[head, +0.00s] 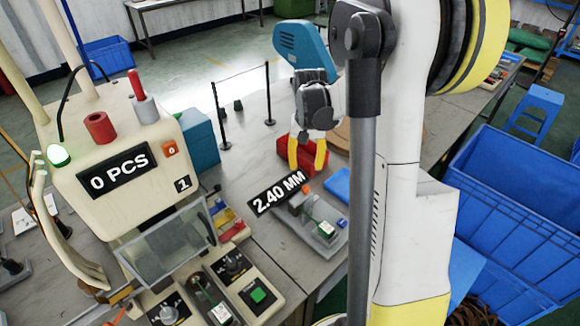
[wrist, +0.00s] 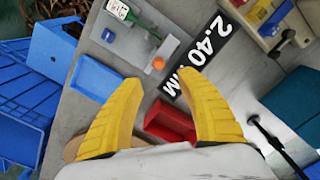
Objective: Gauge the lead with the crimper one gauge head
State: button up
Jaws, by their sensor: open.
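My gripper (head: 306,166) is open and empty above the bench; its yellow fingers also show in the wrist view (wrist: 158,77). A grey gauge fixture (head: 328,241) stands nearer the camera, with a small orange button, a green-and-white part and a "2.40 MM" display (head: 277,193). In the wrist view the fixture (wrist: 150,20) lies beyond the fingertips, apart from them. The crimper one machine (head: 120,150) shows "0 PCS", a "1" and a lit green lamp.
A red bin (wrist: 168,122) lies under the fingers, and a small blue tray (wrist: 95,80) beside the fixture. A teal box (head: 200,138) and rope posts (head: 222,125) stand behind the machine. Large blue crates (head: 520,200) are at right. A clear guard (head: 165,245) fronts the machine.

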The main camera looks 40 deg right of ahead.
aim_at(306, 187)
jog(key=shift+d+f, duration=0.3)
jog(key=shift+f, duration=0.05)
notch_tip(306, 187, down, 10)
jog(key=b, duration=0.4)
jog(key=shift+f, duration=0.25)
grip_shut()
